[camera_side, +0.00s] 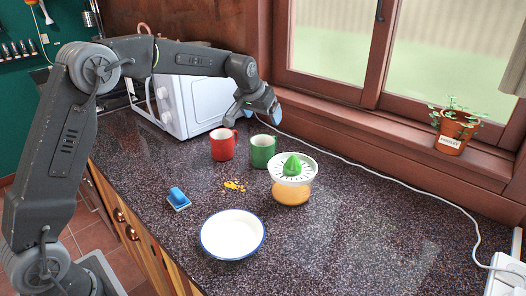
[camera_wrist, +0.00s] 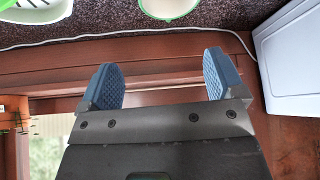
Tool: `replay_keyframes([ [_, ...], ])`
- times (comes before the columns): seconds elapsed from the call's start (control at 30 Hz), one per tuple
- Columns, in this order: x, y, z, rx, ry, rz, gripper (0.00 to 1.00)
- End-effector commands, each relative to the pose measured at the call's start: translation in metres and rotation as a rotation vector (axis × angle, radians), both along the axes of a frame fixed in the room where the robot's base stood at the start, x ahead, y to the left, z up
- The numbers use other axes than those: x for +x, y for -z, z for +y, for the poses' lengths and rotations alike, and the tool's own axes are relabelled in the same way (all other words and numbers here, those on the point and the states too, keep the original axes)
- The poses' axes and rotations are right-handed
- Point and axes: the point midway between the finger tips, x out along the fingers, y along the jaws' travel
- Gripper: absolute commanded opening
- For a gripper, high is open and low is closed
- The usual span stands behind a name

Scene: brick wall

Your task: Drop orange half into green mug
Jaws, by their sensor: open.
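The green mug (camera_side: 262,151) stands upright on the dark counter, between the red mug and the juicer. Its rim and pale inside show at the top edge of the wrist view (camera_wrist: 168,9), cut off by the frame. I cannot make out an orange half in either view; most of the mug's inside is hidden. My gripper (camera_side: 273,110) is raised behind and above the mugs, near the window sill. In the wrist view my gripper (camera_wrist: 163,78) has its two blue fingers wide apart with nothing between them.
A red mug (camera_side: 222,145) and a juicer (camera_side: 292,169) flank the green mug. A white microwave (camera_side: 192,103) stands behind at left. Orange bits (camera_side: 234,185), a blue-handled brush (camera_side: 178,198) and a white dish (camera_side: 233,234) lie in front.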

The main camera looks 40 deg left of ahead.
Motion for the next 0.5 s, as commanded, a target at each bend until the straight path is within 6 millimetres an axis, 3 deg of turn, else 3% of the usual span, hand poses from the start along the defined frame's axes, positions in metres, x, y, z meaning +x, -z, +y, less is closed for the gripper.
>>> replay_keyframes([
  [0.23,-0.028,-0.05,-0.006,0.0,0.0,-0.003,0.89],
  [0.5,-0.045,-0.08,-0.009,0.0,0.001,0.0,0.89],
])
